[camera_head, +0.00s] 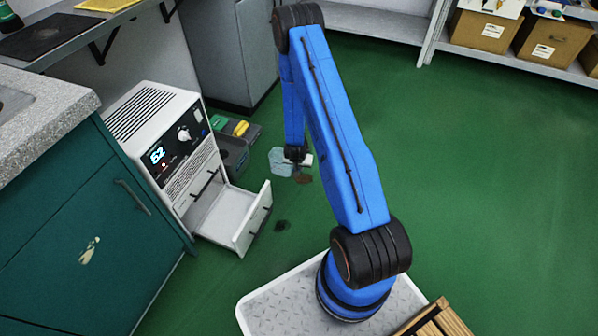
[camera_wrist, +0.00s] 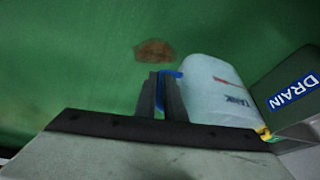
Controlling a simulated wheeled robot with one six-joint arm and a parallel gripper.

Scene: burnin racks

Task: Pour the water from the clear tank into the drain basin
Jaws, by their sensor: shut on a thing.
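The clear tank (camera_head: 281,162) is a pale, see-through box held above the green floor beside the drain basin. In the wrist view the tank (camera_wrist: 215,92) shows the word TANK, a red line and a blue handle (camera_wrist: 162,88). My gripper (camera_head: 297,158) is shut on that handle; its fingers (camera_wrist: 162,98) also show in the wrist view. The drain basin (camera_head: 235,153) is a dark grey tub by the white machine. Its DRAIN label (camera_wrist: 293,91) shows at the right of the wrist view, close beside the tank. I cannot make out the water level.
A white machine (camera_head: 160,150) reading 62 stands at left with its drawer (camera_head: 240,217) pulled out. A yellow item (camera_head: 241,128) lies behind the basin. A brown patch (camera_head: 303,179) and a dark spot (camera_head: 282,225) mark the floor. The floor to the right is clear.

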